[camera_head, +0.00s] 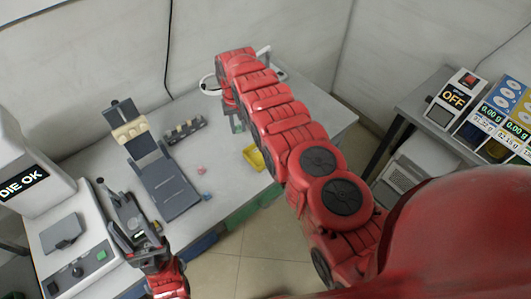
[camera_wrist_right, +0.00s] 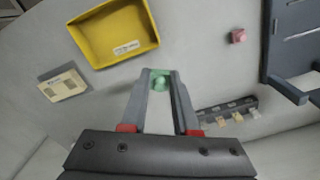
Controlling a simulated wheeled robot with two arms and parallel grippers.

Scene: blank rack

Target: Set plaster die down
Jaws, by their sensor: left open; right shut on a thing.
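My right gripper (camera_wrist_right: 161,88) is shut on a small pale green piece, the plaster die (camera_wrist_right: 160,82), at its fingertips. In the head view my right gripper (camera_head: 238,122) is mostly hidden behind its red arm, over the back of the table. I cannot tell whether the die touches the table. A dark rack (camera_head: 184,131) with several tan pieces stands left of that gripper; it also shows in the right wrist view (camera_wrist_right: 226,113). My left gripper (camera_head: 122,212) is open and empty at the lower left, near the white machine's base.
A yellow tray (camera_head: 254,157) lies near the table's front edge; it also shows in the right wrist view (camera_wrist_right: 112,32). A pink piece (camera_head: 201,170) and a blue piece (camera_head: 207,196) lie beside the grey stand (camera_head: 168,184). A "DIE OK" screen (camera_head: 24,184) is at left.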

